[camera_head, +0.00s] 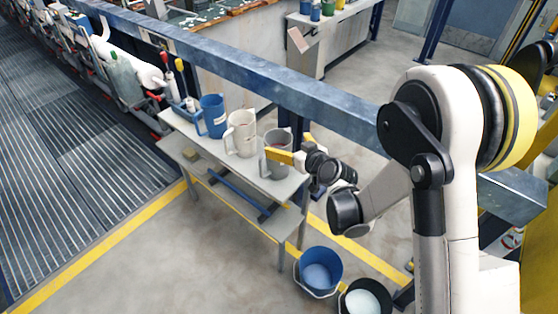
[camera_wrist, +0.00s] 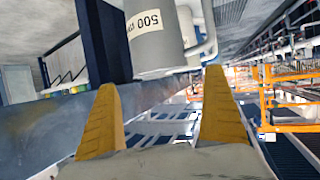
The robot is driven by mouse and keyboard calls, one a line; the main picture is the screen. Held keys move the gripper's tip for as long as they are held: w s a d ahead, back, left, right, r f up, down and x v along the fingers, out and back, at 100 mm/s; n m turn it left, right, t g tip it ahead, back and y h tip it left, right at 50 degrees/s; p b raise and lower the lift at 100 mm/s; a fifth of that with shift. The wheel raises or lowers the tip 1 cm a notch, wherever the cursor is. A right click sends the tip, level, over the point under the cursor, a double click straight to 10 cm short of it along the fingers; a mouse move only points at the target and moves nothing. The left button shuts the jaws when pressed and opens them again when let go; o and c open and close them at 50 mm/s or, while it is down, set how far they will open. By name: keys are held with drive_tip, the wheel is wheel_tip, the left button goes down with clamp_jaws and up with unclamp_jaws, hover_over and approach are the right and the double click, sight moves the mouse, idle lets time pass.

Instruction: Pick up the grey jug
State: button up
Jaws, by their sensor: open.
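The grey jug (camera_head: 274,167) stands upright at the right end of a light grey table, beside a cream jug (camera_head: 241,134) and a blue jug (camera_head: 212,115). My gripper (camera_head: 287,148) is at the grey jug, with one yellow finger across its front in the head view. In the wrist view the grey jug (camera_wrist: 157,48), with a white "500" label and its handle to the right, shows ahead of my gripper (camera_wrist: 161,80). The two yellow fingers are spread wide, with nothing clamped between them. I cannot tell whether a finger touches the jug.
The table (camera_head: 222,169) has a lower shelf. A blue bucket (camera_head: 319,268) and a dark bucket (camera_head: 366,298) stand on the floor at its right. A blue beam (camera_head: 270,85) runs behind the table.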

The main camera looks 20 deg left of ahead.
drive_tip(key=b+x, duration=0.2)
drive_tip(key=x, duration=0.4)
drive_tip(key=shift+w+a+f, duration=0.1)
drive_tip(key=shift+a+f, duration=0.1)
drive_tip(key=shift+r, duration=0.1)
drive_tip(key=shift+c, duration=1)
drive_tip(key=c, duration=1.1)
drive_tip(key=shift+c, duration=0.2)
